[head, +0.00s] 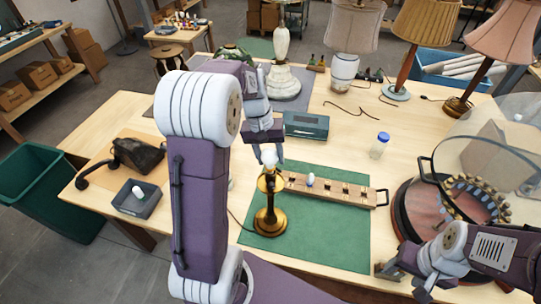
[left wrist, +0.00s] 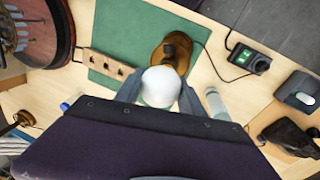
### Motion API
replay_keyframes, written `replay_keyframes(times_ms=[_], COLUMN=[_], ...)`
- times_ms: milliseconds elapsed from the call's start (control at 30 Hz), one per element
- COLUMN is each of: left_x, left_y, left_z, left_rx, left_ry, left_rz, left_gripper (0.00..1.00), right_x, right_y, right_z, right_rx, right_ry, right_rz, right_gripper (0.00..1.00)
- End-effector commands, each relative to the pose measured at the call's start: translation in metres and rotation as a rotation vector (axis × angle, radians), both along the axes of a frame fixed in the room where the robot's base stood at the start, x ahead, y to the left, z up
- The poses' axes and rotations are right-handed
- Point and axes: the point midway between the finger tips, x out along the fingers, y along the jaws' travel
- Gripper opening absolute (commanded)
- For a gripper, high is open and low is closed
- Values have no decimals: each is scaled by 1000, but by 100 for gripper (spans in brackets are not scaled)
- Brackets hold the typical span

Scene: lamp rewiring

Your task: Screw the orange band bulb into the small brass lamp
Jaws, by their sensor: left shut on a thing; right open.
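The small brass lamp (head: 270,222) stands upright on the green mat (head: 345,245), and its base also shows in the left wrist view (left wrist: 182,62). My left gripper (head: 267,146) is shut on a white bulb (head: 269,157) just above the lamp's top. The same bulb fills the middle of the left wrist view (left wrist: 160,88), between the fingers. I cannot tell whether bulb and socket touch. My right gripper (head: 402,282) is open and empty at the table's front right.
A grey tray (head: 148,208) at left holds another white bulb (head: 138,192). A magnifier and round stand (head: 410,205) crowd the right.

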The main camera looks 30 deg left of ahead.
Motion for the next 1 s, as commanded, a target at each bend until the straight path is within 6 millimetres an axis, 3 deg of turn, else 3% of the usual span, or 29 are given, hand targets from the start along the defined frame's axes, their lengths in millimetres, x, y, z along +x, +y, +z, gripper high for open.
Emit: replay_keyframes(times_ms=[200,1000], left_x=[0,0], left_y=[0,0], left_z=[-14,-14], left_rx=[0,0], left_ry=[1,-1], left_rz=[0,0], left_gripper=[7,7], right_x=[0,0], right_y=[0,0], right_z=[-10,-7], right_rx=[0,0], right_ry=[0,0], right_rz=[0,0], right_gripper=[54,54])
